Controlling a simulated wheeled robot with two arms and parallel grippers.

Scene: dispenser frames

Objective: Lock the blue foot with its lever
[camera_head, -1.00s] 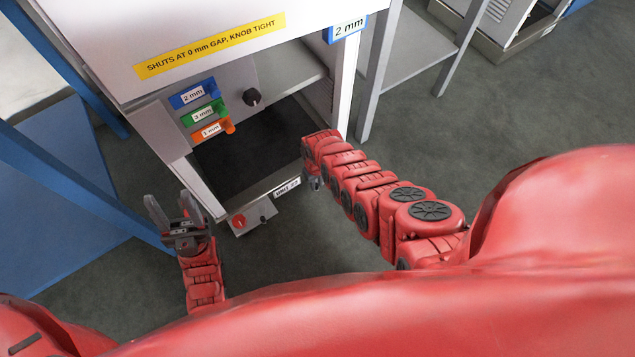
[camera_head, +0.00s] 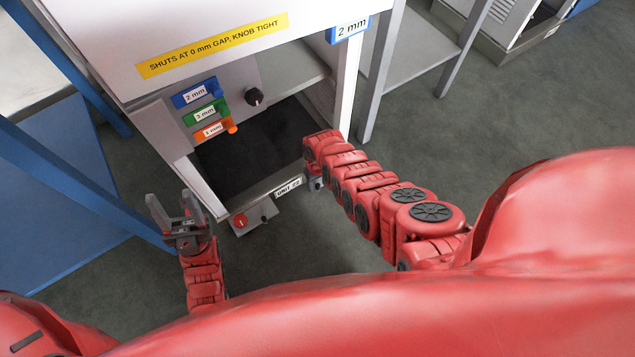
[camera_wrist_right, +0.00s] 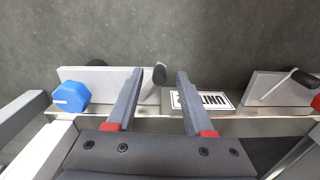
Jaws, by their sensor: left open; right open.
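The blue foot's round knob (camera_wrist_right: 71,96) with a white mark shows at the left of the right wrist view, beside a grey plate (camera_wrist_right: 100,76). A grey lever with a black tip (camera_wrist_right: 159,74) stands out by the right end of that plate. My right gripper (camera_wrist_right: 158,78) is open, with the lever between its two fingers; I cannot tell whether they touch it. In the head view my right gripper is mostly hidden by its red arm. My left gripper (camera_head: 173,205) is open and empty, left of the cabinet's lower front corner. The blue foot is hidden in the head view.
The red foot (camera_head: 239,221) sits at the cabinet's other front corner; its black-tipped lever (camera_wrist_right: 303,77) shows in the right wrist view. A unit label (camera_head: 288,187) is on the lower front edge. A blue-legged bench (camera_head: 50,190) stands left. Floor in front is clear.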

